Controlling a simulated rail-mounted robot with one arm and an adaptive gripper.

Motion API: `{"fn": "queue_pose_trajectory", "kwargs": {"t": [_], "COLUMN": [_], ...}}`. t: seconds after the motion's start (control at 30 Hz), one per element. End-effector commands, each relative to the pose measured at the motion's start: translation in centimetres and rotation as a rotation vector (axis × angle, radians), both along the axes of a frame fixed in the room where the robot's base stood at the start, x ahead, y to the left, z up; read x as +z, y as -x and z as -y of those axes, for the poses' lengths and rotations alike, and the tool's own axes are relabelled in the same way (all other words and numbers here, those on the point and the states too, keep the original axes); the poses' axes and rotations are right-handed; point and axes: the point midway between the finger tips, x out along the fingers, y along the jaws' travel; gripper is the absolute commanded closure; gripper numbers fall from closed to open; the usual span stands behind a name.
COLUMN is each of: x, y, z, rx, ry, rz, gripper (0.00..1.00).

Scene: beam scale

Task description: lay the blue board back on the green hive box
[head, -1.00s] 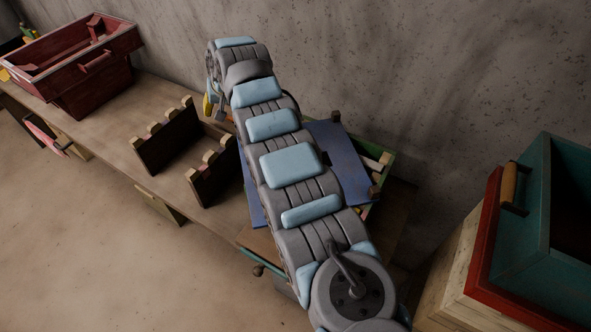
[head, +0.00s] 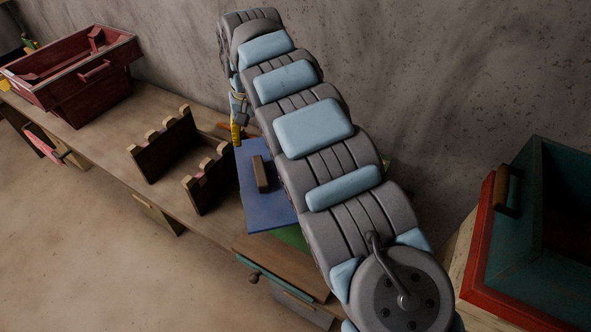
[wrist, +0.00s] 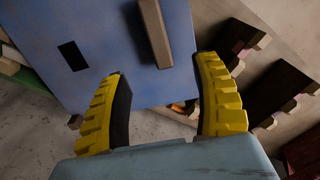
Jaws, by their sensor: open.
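The blue board (head: 268,205) lies flat on the green hive box (head: 292,236), partly hidden by my arm in the head view. A wooden bar handle (head: 261,173) stands up from the board. In the wrist view the blue board (wrist: 100,40) shows its handle (wrist: 155,32) and a dark slot (wrist: 73,56). Part of the green box (wrist: 32,84) is uncovered beside the board's edge. My gripper (wrist: 160,66) is open and empty, its yellow fingers near the handle but not around it. In the head view only a yellow finger shows, beside the board's far left corner.
A rack with dark upright panels (head: 165,148) stands left of the board on the bench (head: 110,140). A red box (head: 75,65) is further left. A teal box with a red rim (head: 540,220) stands at right. A concrete wall (head: 430,70) runs behind.

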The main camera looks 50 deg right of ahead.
Motion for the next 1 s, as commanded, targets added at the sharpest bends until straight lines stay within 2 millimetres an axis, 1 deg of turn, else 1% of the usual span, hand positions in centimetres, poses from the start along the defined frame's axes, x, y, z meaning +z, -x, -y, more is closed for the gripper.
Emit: {"fn": "queue_pose_trajectory", "kwargs": {"t": [0.2,0.5,0.6,0.87,1.0], "x": [-3.6,-7.1,-7.7,-8.2,-9.1], "y": [0.1,0.1,0.1,0.2,0.3], "z": [0.0,0.0,0.0,0.1,0.0], "rx": [-0.002,-0.001,-0.002,-0.002,-0.002], "ry": [-0.003,-0.003,-0.002,0.001,-0.001], "rz": [-0.001,0.000,0.000,0.001,0.000], "gripper": [0.35,0.35,0.35,0.35,0.35]}}
